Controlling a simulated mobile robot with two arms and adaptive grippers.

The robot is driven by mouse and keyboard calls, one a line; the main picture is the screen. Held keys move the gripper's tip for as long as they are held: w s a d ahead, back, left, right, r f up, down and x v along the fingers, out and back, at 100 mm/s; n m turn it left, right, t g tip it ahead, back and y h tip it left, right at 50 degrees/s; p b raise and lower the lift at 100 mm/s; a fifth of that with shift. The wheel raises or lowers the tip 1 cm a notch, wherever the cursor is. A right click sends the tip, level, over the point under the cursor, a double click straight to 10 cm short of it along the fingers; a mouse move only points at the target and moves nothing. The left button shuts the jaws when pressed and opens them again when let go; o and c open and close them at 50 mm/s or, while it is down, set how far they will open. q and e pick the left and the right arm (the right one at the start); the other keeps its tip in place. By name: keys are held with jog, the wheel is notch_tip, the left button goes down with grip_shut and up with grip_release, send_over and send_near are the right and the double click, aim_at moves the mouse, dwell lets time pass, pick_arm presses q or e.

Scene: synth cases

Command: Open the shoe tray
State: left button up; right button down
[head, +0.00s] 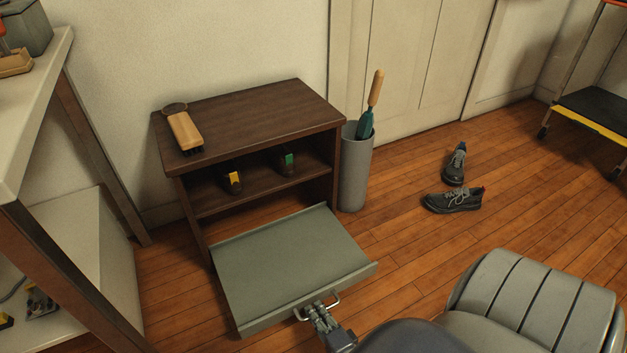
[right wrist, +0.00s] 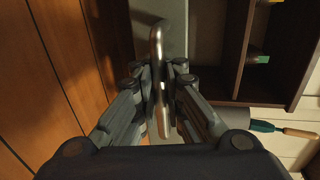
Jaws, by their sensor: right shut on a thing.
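The shoe tray (head: 290,262) is a flat grey-green tray pulled well out from the bottom of a dark brown wooden shoe rack (head: 255,115). It looks empty. A metal bar handle (head: 318,307) is on its front edge. My right gripper (head: 314,310) is shut on this handle. In the right wrist view the handle (right wrist: 158,75) stands between the fingers of the right gripper (right wrist: 160,95). My left gripper is not in view.
A brush (head: 185,132) lies on the rack's top. A grey cylinder (head: 355,170) with a wooden-handled tool stands right of the rack. Two dark shoes (head: 453,201) lie on the floor. A pale workbench (head: 30,110) stands at left. A wheeled step (head: 597,112) is far right.

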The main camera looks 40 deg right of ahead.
jog(key=shift+r, duration=0.1)
jog(key=c, duration=1.7)
grip_release()
jog(key=shift+r, duration=0.1)
